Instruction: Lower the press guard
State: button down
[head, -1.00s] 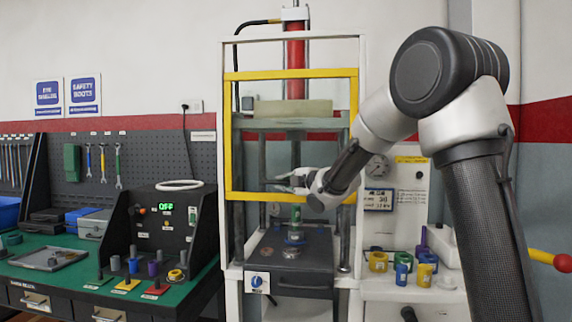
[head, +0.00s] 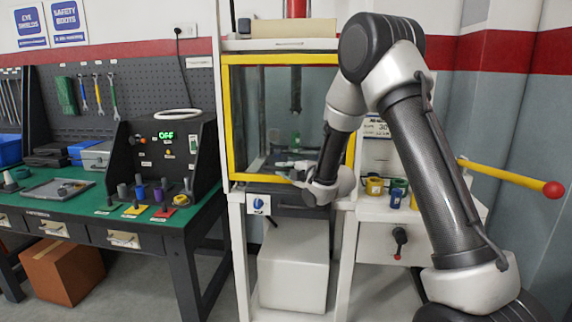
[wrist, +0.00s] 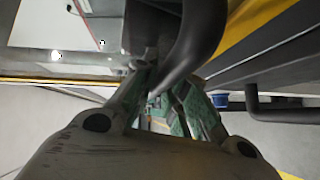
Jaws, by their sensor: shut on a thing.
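The press guard (head: 226,120) is a clear panel in a yellow frame on the front of the white press. In the head view its bottom bar is down near the level of the press bed, in front of the opening. My gripper (head: 290,166) is at the lower part of the guard, coming in from the right. In the wrist view my gripper (wrist: 162,100) has its fingers closed around a dark curved guard handle (wrist: 197,45). The yellow frame also shows there at the upper right (wrist: 258,22). My fingers partly hide the grip.
A control box (head: 172,150) with a green OFF display stands on the green bench (head: 75,205) at the left. Coloured cups (head: 375,186) stand on the white side shelf right of the press. A red-knobbed yellow lever (head: 510,178) sticks out at the far right.

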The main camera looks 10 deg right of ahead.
jog(key=shift+s+f, duration=0.1)
jog(key=shift+f, duration=0.3)
jog(key=c, duration=1.5)
grip_release()
jog(key=shift+o, duration=0.2)
jog(key=shift+r, duration=0.15)
jog(key=shift+s+d, duration=0.2)
jog(key=shift+s, duration=0.1)
jog(key=v, duration=1.1)
